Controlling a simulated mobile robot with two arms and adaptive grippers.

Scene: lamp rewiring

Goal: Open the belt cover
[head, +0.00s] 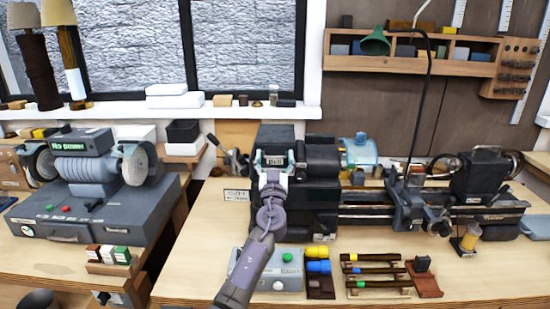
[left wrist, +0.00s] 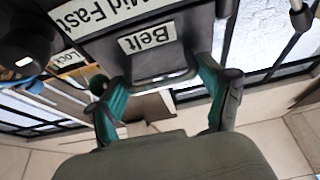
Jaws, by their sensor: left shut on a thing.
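The belt cover (head: 278,134) is a dark panel at the left end of the lathe's headstock in the head view. In the left wrist view a dark plate with a white "Belt" label (left wrist: 147,37) fills the upper middle. My left gripper (head: 271,162) reaches up to the cover's front from below. Its two teal fingers (left wrist: 163,76) sit on either side of the labelled plate, shut on the belt cover. The gripper hides part of the cover's front, and I cannot tell how far the cover is tilted. My right gripper is not in view.
The lathe bed (head: 365,212) runs to the right. A grey control box (head: 285,270) with a green button stands below the headstock, close to my left arm. Several tools (head: 375,270) lie beside it. A bench grinder (head: 88,165) is at left.

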